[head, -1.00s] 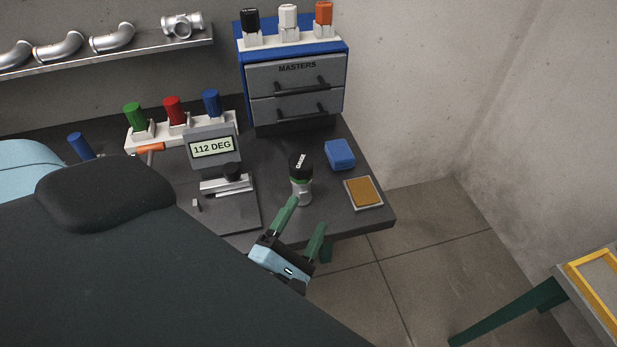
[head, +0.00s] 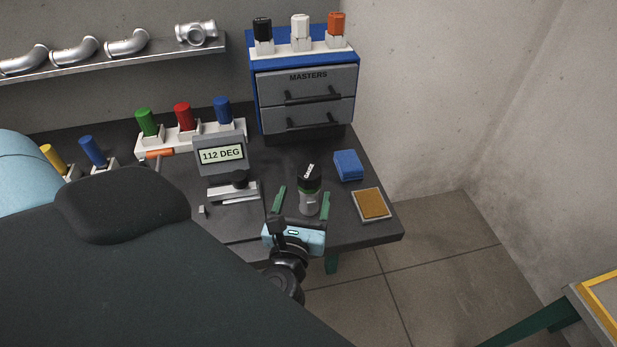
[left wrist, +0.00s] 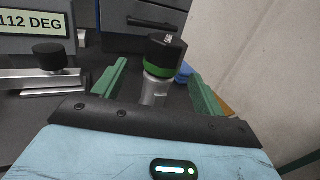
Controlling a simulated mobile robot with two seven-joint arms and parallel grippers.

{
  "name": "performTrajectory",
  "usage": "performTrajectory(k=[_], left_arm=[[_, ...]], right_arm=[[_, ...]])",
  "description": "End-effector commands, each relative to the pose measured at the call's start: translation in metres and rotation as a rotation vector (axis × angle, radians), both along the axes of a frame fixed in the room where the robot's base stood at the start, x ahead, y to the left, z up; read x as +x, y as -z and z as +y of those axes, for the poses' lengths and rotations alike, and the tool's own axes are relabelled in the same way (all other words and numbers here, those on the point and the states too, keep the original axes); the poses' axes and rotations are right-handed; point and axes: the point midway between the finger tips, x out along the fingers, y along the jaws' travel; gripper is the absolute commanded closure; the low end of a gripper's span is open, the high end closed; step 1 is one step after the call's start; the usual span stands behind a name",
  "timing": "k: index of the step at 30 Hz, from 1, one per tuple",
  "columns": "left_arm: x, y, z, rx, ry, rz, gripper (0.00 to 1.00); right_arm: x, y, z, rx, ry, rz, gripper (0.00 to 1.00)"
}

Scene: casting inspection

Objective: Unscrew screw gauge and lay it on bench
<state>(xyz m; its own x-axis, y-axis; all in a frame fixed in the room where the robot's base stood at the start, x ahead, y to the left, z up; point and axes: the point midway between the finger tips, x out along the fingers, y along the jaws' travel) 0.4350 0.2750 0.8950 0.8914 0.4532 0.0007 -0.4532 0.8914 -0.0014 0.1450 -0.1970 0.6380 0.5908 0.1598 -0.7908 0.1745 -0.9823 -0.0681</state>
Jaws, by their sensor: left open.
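The screw gauge (head: 309,175) has a black cap marked with white lettering and a green band. It stands upright on a silver metal fitting (head: 308,204) on the dark bench. In the left wrist view the gauge (left wrist: 165,55) stands just beyond and between my fingers, its silver base (left wrist: 153,92) below the green band. My left gripper (head: 301,203) is open, its green fingers to either side of the fitting in the head view. It also shows in the left wrist view (left wrist: 157,88), with nothing clamped. My right gripper is not in view.
A measuring stand with a "112 DEG" display (head: 221,155) is left of the gauge. A blue block (head: 348,165) and a brown-topped pad (head: 371,204) lie to the right. The MASTERS drawer cabinet (head: 305,95) stands behind. The bench's front edge is close to my gripper.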

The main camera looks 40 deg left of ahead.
Motion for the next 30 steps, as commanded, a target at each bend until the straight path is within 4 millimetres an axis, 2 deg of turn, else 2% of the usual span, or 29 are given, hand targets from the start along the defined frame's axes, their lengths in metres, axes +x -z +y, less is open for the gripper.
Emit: performTrajectory(k=[5,11,15,24,30], left_arm=[[0.005,-0.001,0.002,0.003,0.001,-0.001,0.29],[0.032,-0.01,0.012,0.005,0.0,-0.006,0.29],[0.044,-0.005,0.019,0.004,0.0,-0.001,0.29],[0.048,-0.003,0.021,0.001,0.0,0.003,0.29],[0.048,-0.003,0.021,0.001,0.0,0.002,0.54]], right_arm=[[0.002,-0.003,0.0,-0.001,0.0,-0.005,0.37],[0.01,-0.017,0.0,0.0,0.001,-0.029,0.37],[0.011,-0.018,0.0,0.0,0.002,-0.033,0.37],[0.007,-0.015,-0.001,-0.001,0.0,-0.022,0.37],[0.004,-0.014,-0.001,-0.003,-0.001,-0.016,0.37]])
